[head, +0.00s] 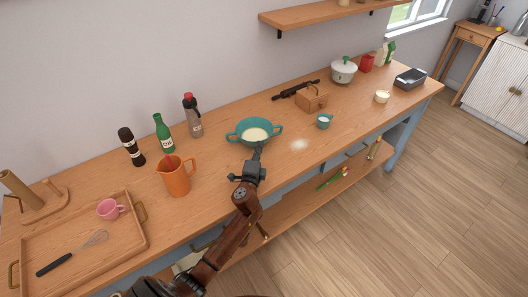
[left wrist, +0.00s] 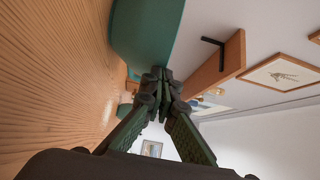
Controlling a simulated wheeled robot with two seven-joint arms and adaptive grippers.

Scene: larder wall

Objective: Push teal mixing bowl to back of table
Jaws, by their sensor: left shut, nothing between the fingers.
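The teal mixing bowl (head: 240,139) has two handles and pale contents. It stands on the wooden table (head: 215,170), around the middle of its depth. My left gripper (head: 259,148) is at the bowl's front side with its fingers shut and empty. In the left wrist view the shut fingertips (left wrist: 160,74) are very close to the bowl's teal wall (left wrist: 145,35); I cannot tell whether they touch it. My right gripper is in neither view.
Left of the bowl stand an orange jug (head: 177,178), a green oil bottle (head: 162,133) and a grey bottle (head: 193,117). The table behind the bowl looks clear.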

